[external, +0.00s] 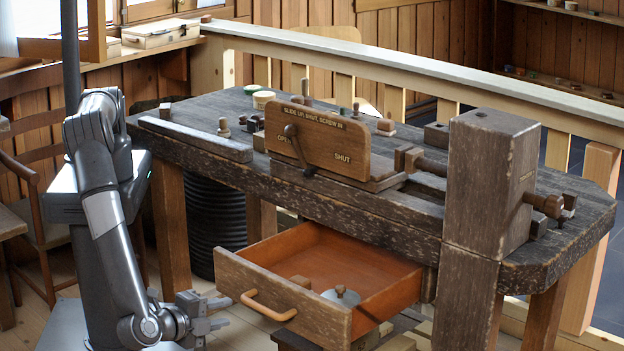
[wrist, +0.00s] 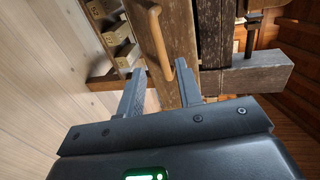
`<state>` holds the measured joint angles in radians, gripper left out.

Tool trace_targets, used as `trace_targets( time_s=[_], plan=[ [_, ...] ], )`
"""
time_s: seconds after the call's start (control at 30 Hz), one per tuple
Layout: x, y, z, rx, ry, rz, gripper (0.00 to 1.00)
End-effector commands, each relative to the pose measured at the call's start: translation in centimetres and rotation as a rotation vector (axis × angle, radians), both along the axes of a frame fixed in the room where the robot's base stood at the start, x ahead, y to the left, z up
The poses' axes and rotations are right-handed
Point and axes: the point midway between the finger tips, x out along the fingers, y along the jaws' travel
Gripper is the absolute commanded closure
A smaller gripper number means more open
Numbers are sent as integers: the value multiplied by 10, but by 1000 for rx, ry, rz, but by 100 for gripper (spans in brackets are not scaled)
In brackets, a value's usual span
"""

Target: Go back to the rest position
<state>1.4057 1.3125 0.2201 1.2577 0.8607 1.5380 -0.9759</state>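My gripper (external: 207,312) is low in front of the workbench, just left of the open drawer's wooden handle (external: 268,306). In the wrist view my gripper (wrist: 159,67) has its two fingers spread apart with nothing held between them. The handle (wrist: 157,40) shows beyond the fingertips, and a gap to it shows in the external view. The drawer (external: 285,293) is pulled out, with a round grey metal piece (external: 341,296) inside. My arm reaches down at the left of the bench.
The dark workbench (external: 225,105) carries a wooden panel (external: 335,150) marked OPEN and SHUT with a crank, and a large block (external: 490,185) at the right. A chair (external: 40,225) stands behind my arm. Wooden blocks (wrist: 127,54) lie beside the drawer.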

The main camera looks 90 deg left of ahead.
Motion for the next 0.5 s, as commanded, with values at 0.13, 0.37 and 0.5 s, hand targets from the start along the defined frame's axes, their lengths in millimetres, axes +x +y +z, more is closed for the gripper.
trace_targets(
  time_s=[0.13,0.37,0.5],
  plan=[
    [22,15,28,-39,48,65,67],
    [67,66,98,-158,194,218,67],
    [87,104,139,-245,275,296,67]
  ],
)
